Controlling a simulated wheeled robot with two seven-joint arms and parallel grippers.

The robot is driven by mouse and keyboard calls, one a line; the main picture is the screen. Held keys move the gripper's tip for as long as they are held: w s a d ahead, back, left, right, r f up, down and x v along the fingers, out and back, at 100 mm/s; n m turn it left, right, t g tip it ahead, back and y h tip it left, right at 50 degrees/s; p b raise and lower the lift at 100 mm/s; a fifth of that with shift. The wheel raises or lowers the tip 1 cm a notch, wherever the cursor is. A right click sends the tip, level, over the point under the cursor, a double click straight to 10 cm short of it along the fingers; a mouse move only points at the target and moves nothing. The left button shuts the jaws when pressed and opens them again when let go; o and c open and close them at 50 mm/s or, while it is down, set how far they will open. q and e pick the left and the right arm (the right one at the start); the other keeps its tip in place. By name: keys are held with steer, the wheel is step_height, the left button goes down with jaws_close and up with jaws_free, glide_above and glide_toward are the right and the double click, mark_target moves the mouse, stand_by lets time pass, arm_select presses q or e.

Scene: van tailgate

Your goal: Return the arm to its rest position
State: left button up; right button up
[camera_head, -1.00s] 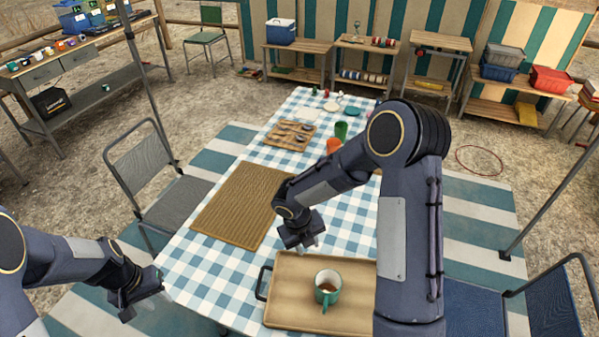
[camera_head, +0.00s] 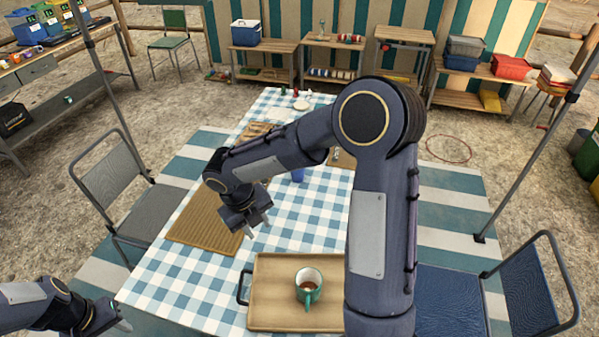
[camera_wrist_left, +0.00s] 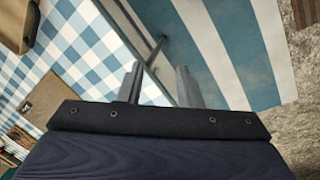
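My right arm reaches across the table from the right. Its gripper (camera_head: 256,228) hangs above the checked cloth near the right edge of the woven mat (camera_head: 195,235), with its fingers apart and nothing between them. My left gripper (camera_head: 118,326) is low at the left, beside the table's near left corner. In the left wrist view its fingers (camera_wrist_left: 160,85) are apart and empty, with the table edge and striped rug beyond. A wooden tray (camera_head: 270,318) holds a green mug (camera_head: 308,290) with a brown content, in front of the right gripper.
The table (camera_head: 300,215) has bare cloth between mat and tray. A blue item (camera_head: 298,175) shows just below my right arm, which hides part of the far table. A grey chair (camera_head: 125,190) stands left, a blue chair (camera_head: 450,295) right. A pole (camera_head: 530,155) stands at right.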

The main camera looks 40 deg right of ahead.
steer(key=shift+a+r, duration=0.1)
steer(key=shift+r, duration=0.45)
